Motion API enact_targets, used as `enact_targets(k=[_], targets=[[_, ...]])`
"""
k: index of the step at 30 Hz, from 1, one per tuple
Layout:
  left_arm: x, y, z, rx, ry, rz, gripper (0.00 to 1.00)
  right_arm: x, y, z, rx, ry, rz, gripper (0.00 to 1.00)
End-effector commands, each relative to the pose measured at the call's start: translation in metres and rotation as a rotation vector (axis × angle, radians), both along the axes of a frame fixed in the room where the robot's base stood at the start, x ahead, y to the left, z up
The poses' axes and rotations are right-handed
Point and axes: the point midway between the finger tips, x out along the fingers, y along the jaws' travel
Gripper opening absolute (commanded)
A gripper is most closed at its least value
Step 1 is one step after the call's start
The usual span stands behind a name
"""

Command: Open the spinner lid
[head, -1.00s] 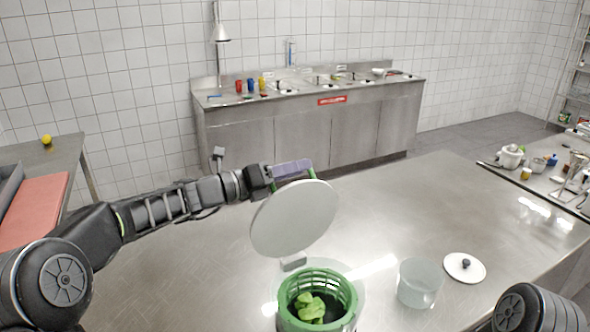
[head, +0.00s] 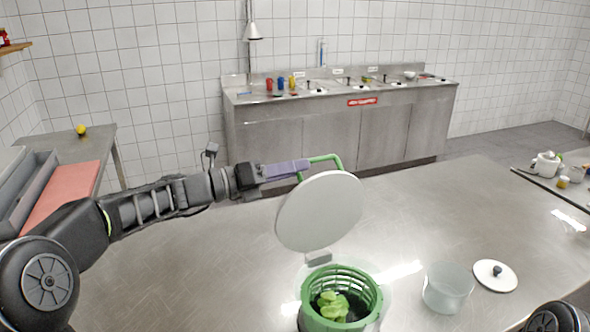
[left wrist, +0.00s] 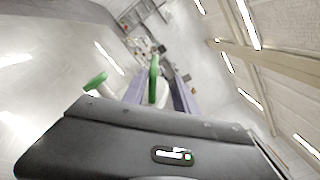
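The salad spinner (head: 341,300) stands on the steel table with its green basket showing and green leaves (head: 333,304) inside. Its round white lid (head: 320,212) is tilted steeply up at the far rim, well clear of the basket's opening. A green handle (head: 330,158) sticks out from the lid's far side. My left gripper (head: 308,166) is beside the raised lid, by the handle. In the left wrist view its purple fingers stand apart, with a green bar (left wrist: 154,80) between them and visible gaps. My right gripper is out of view.
A clear container (head: 447,289) and a white lid with a dark knob (head: 495,275) lie right of the spinner. A grey tray and a red board (head: 66,192) are on the left table. The middle of the steel table is clear.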

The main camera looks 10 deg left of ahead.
Motion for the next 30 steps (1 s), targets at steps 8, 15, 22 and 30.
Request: enact_targets(k=[8,15,22,30], targets=[[-0.007,0.012,0.0,0.0,0.0,0.002,0.33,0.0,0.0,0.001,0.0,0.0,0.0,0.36],[-0.018,0.027,0.0,0.0,0.0,0.001,0.33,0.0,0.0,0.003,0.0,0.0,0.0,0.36],[-0.028,0.041,0.0,0.0,-0.001,0.003,0.33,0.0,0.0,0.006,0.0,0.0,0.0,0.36],[-0.04,0.058,0.0,0.0,0.0,0.002,0.33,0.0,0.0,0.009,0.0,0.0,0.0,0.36]])
